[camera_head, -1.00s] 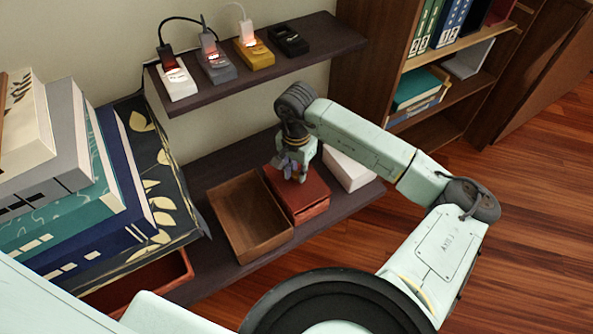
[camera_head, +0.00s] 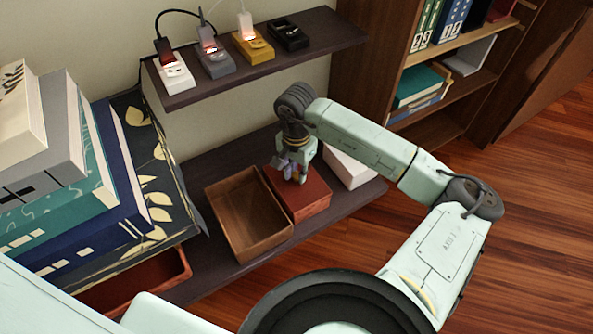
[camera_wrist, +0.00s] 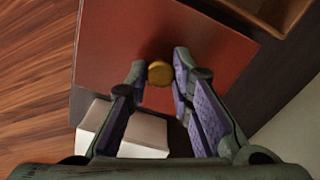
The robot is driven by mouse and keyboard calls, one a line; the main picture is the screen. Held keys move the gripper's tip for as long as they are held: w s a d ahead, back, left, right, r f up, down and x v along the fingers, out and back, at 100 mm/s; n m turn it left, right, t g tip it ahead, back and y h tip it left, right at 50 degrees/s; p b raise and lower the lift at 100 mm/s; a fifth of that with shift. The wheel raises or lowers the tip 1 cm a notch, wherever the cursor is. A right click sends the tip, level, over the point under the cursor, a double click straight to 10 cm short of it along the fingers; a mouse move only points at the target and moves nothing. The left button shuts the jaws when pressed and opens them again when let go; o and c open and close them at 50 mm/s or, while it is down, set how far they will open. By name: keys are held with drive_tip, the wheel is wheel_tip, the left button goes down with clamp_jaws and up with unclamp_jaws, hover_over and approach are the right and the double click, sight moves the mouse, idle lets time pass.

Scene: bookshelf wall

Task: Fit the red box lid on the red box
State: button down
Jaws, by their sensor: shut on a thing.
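The red box lid (camera_head: 300,184) has a flat red top, which fills much of the wrist view (camera_wrist: 160,30). A round gold knob (camera_wrist: 160,73) stands up from it. My gripper (camera_head: 293,176) points down at the lid, and its two fingers (camera_wrist: 159,72) are shut on the knob. The red box (camera_head: 308,207) is beneath the lid on the lower shelf. The lid sits on it with edges that look about flush. The inside of the box is hidden, and I cannot tell if the lid is fully seated.
An open brown wooden box (camera_head: 250,250) stands close on the left. A white box (camera_head: 350,168) is close on the right. A reddish open box (camera_head: 183,262) lies under stacked large books (camera_head: 85,190). Chargers stand on the upper shelf (camera_head: 335,38).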

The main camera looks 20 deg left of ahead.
sight(296, 174)
drive_tip(key=shift+f, duration=0.25)
drive_tip(key=c, duration=1.3)
unclamp_jaws()
drive_tip(key=shift+r, duration=0.1)
drive_tip(key=shift+c, duration=0.2)
wheel_tip(296, 174, up, 12)
